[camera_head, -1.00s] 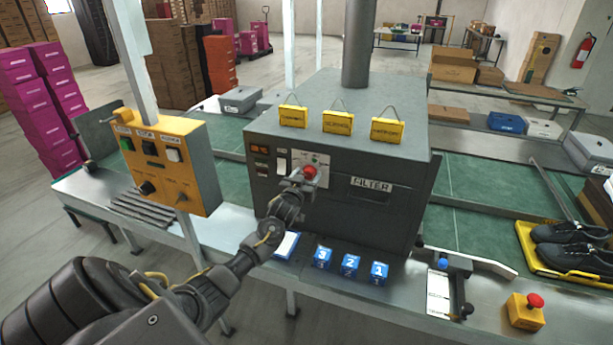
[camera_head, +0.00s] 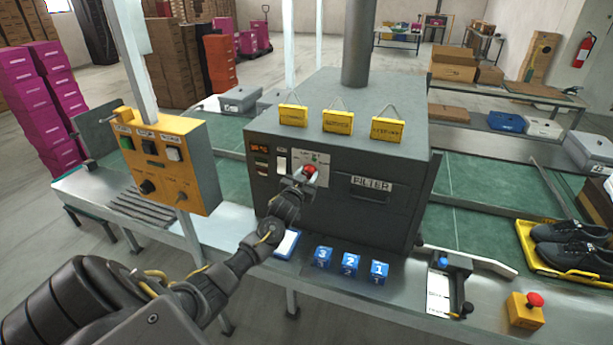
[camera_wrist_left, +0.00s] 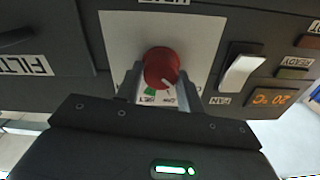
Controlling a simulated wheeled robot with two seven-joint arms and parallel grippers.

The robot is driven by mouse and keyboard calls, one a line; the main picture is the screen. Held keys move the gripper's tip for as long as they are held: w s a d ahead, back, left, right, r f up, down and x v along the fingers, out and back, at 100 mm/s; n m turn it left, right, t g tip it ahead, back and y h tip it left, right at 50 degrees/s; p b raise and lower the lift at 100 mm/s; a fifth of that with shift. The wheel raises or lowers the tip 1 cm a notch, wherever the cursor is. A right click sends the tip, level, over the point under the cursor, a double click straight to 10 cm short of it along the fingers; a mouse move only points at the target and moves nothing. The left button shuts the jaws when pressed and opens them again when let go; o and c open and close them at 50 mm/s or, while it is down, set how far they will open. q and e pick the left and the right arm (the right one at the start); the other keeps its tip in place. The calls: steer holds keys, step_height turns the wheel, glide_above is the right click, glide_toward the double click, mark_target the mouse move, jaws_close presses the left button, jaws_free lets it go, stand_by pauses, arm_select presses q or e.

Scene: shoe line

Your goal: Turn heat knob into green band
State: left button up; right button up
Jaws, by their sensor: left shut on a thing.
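The red heat knob (camera_head: 310,170) sits on a pale plate (camera_head: 322,161) on the front of the dark grey machine. In the left wrist view the knob (camera_wrist_left: 161,67) is round, with a white pointer mark near its lower right edge. A patch of the green band (camera_wrist_left: 150,92) shows just below the knob, left of the pointer; the rest of the scale is partly hidden by the fingers. My left gripper (camera_head: 303,178) is shut on the knob, one finger on each side (camera_wrist_left: 160,85). My right gripper is not in view.
Beside the knob are a white rocker switch (camera_wrist_left: 239,72) and a lit orange display (camera_wrist_left: 271,97). A yellow control box (camera_head: 170,160) stands to the left. Blue numbered blocks (camera_head: 350,264) lie on the ledge below. A red stop button (camera_head: 535,299) is at right.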

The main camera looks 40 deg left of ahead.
arm_select(q)
steer(key=m, duration=0.2)
steer(key=shift+m, duration=0.4)
steer(key=m, duration=0.4)
steer(key=shift+d+m, duration=0.1)
steer(key=shift+m, duration=0.2)
steer(key=m, duration=0.4)
steer(key=shift+w+f, duration=0.1)
steer(key=shift+m, duration=1.1)
steer(key=shift+d+f, duration=0.1)
steer(key=o, duration=1)
